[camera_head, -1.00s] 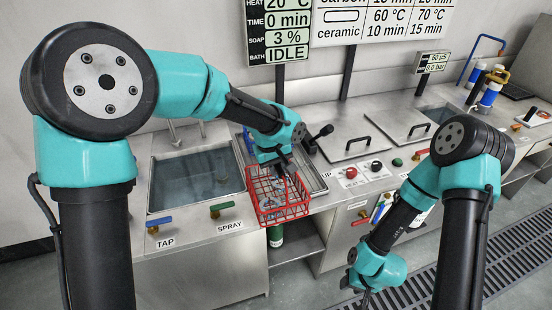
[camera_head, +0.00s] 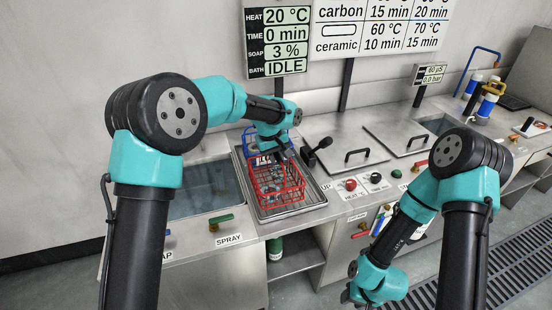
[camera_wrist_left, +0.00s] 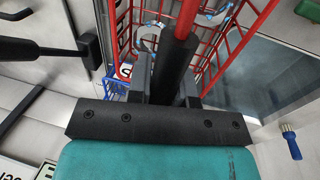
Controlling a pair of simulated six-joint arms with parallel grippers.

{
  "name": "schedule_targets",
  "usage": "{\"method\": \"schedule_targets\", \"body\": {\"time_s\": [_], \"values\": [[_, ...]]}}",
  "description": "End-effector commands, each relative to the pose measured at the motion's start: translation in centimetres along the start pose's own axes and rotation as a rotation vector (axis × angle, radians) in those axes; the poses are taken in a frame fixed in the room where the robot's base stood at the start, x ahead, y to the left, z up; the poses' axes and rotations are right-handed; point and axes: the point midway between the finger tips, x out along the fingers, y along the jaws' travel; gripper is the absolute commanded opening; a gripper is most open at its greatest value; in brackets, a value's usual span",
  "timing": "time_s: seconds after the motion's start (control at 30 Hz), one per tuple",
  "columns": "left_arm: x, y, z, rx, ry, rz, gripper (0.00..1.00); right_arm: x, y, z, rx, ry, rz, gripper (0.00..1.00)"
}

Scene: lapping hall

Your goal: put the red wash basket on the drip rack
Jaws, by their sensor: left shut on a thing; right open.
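The red wash basket (camera_head: 284,198) is a wire basket with several pale ring-like pieces inside. In the head view it is over the drip rack (camera_head: 312,203), a shallow metal tray beside the sink; I cannot tell whether it touches the tray. My left gripper (camera_head: 276,163) is above the basket and shut on its red handle. In the left wrist view the dark fingers (camera_wrist_left: 168,85) close around the handle, with the basket's red wires (camera_wrist_left: 255,30) beyond them. My right gripper (camera_head: 352,300) is low at the front, away from the basket, open and only partly visible.
A blue basket (camera_head: 249,139) stands at the back of the rack, close behind the red one. A sink (camera_head: 205,190) lies left and lidded baths (camera_head: 345,160) with a black lever (camera_head: 322,145) lie right. Knobs (camera_head: 351,184) line the counter front.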

Motion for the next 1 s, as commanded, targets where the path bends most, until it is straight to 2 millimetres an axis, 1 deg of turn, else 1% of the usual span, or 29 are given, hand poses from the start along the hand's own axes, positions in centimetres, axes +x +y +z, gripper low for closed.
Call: {"method": "schedule_targets", "body": {"time_s": [0.03,0.1,0.3,0.73,0.87,1.0], "values": [[0.0,0.3,-0.8,-0.001,0.003,0.003,0.00,0.0,0.0,0.0,0.000,0.000,0.000,0.43],[0.2,0.6,-1.7,-0.001,0.004,0.003,0.00,0.0,0.0,0.0,0.000,0.000,0.000,0.43],[0.4,1.1,-3.5,-0.001,0.004,0.002,0.00,0.0,0.0,0.0,0.000,0.000,0.000,0.43],[0.6,1.1,-3.7,0.001,0.002,0.001,0.00,0.0,0.0,0.0,0.000,0.000,0.000,0.43],[1.7,0.9,-3.7,0.000,0.001,0.001,0.00,0.0,0.0,0.0,0.000,0.000,0.000,0.43],[3.2,0.6,-3.7,0.000,0.001,0.001,0.00,0.0,0.0,0.0,0.000,0.000,0.000,0.43]]}}
